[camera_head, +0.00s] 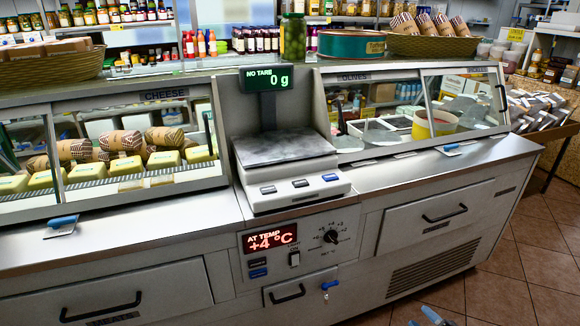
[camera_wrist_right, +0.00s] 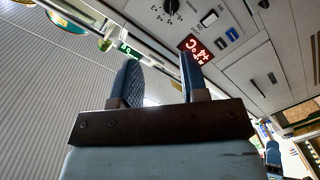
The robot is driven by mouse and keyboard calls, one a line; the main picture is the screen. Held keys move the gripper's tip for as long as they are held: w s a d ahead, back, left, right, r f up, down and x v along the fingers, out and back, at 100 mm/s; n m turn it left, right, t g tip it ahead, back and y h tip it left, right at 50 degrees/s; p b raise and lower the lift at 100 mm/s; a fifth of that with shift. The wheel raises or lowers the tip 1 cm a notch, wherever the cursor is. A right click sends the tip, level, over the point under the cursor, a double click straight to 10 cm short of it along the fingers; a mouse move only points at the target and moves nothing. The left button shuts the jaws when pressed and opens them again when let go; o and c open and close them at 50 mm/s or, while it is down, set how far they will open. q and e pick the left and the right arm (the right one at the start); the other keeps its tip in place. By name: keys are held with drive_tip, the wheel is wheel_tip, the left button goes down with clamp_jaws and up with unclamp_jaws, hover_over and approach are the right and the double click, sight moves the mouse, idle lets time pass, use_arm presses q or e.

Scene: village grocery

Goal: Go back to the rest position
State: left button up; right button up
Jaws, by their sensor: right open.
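My right gripper (camera_head: 432,316) shows only as blue fingertips at the bottom edge of the head view, in front of the counter and above the tiled floor. In the right wrist view its two blue fingers (camera_wrist_right: 160,82) stand apart with nothing between them, so it is open and empty. My left gripper does not show in the head view. The steel service counter (camera_head: 420,168) stands in front of me, and the right gripper is low on its near side, apart from it.
On the counter are a scale (camera_head: 285,148) reading 0 g, a cheese case (camera_head: 140,180) at left and an olives case (camera_head: 352,143) at right. The counter front has drawers, a small key (camera_head: 326,286) and a temperature panel (camera_head: 270,240). Open tiled floor (camera_head: 495,297) lies at lower right.

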drive_tip(key=d+n, duration=0.1)
drive_tip(key=d, duration=0.3)
drive_tip(key=s+a+m+g+h, duration=0.1)
drive_tip(key=s+a+m+g, duration=0.25)
drive_tip(key=s, duration=0.75)
drive_tip(key=s+a+m+g+h, duration=0.1)
drive_tip(key=s+a+m+g, duration=0.3)
drive_tip(key=s, duration=0.7)
drive_tip(key=w+a+r+m+t, duration=0.25)
drive_tip(key=a+m, duration=0.25)
drive_tip(key=a, duration=0.6)
use_arm(q)
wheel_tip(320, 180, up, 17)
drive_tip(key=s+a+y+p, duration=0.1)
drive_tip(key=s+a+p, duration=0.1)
drive_tip(key=p, duration=2.4)
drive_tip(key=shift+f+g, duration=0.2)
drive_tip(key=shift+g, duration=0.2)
use_arm(e)
wheel_tip(320, 180, up, 17)
drive_tip(key=s+d+h, duration=0.1)
drive_tip(key=s, duration=0.1)
drive_tip(key=shift+d+f, duration=0.2)
drive_tip(key=shift+d, duration=0.2)
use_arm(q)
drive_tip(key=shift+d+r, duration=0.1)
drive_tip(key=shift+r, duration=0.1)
